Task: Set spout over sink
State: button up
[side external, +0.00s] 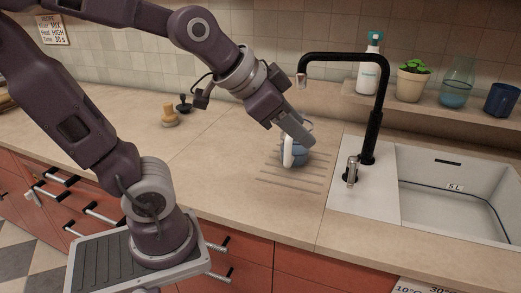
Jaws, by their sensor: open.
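A black spout (343,57) arches up from a black post behind the white sink (414,172). Its tip points down at the left, over the counter beside the sink rather than over the basin. A small metal lever (351,171) stands in front of the post. My gripper (291,145) is open, left of the spout and lower, just above the counter.
A shelf behind the sink holds a white bottle (370,64), a potted plant (411,82), a glass vase (456,84) and a dark blue mug (501,100). Wooden and black knobbed items (170,116) stand at the back left. The counter's front left is clear.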

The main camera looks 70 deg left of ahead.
jog(key=s+d+f+n+g, duration=0.1)
jog(key=s+d+f+g, duration=0.1)
jog(key=s, duration=0.6)
jog(key=shift+n, duration=0.4)
jog(key=shift+c, duration=0.4)
